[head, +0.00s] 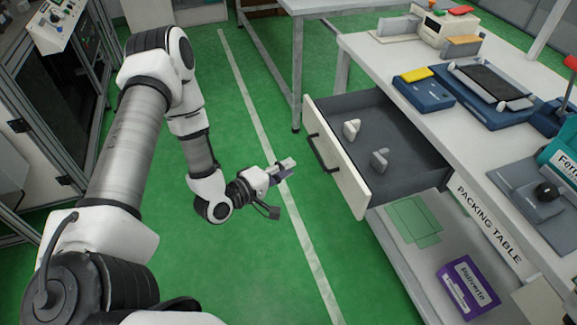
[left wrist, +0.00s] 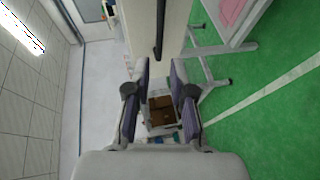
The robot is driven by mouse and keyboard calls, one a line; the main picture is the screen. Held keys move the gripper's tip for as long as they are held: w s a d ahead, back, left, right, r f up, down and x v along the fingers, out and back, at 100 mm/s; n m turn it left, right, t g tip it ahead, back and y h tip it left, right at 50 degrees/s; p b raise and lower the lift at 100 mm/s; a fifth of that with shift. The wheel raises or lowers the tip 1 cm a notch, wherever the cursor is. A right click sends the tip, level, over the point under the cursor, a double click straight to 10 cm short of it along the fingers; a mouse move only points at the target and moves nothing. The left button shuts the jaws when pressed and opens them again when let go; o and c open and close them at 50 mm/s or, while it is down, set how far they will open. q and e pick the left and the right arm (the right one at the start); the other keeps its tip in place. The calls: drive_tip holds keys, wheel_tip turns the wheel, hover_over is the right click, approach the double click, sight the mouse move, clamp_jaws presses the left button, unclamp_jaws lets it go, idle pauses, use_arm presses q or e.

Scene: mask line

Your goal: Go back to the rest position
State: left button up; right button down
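My left gripper (head: 285,168) is held in the air over the green floor, just left of the open drawer (head: 352,180) of the packing table, apart from its handle. In the left wrist view its two fingers (left wrist: 160,100) stand apart with nothing between them close by; the drawer front and dark handle (left wrist: 160,28) lie beyond the tips. My left arm reaches in from the left of the head view, bent at the elbow. My right gripper is not in either view.
The drawer sticks out with two small grey-white objects (head: 380,160) inside. The packing table (head: 462,160) carries a blue tray device (head: 485,85) and other items. A purple box (head: 468,288) lies on the lower shelf. Machine frames stand at left; green floor between is clear.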

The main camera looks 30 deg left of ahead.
use_arm(q)
drive_tip(key=s+d+f+m+g+p, duration=0.3)
drive_tip(key=s+d+m+g+p, duration=0.2)
drive_tip(key=s+d+g+p, duration=0.4)
drive_tip(key=s+a+f+m+g+y+b, duration=0.1)
drive_tip(key=s+f+m+g+y, duration=0.1)
drive_tip(key=s, duration=0.6)
drive_tip(key=s+a+f+m+g+y+b, duration=0.1)
drive_tip(key=s+f+m+g+y, duration=0.1)
drive_tip(key=s+m, duration=0.4)
drive_tip(key=shift+s+a+f+m+g, duration=0.3)
drive_tip(key=shift+s+f+g, duration=0.5)
drive_tip(key=shift+g, duration=0.3)
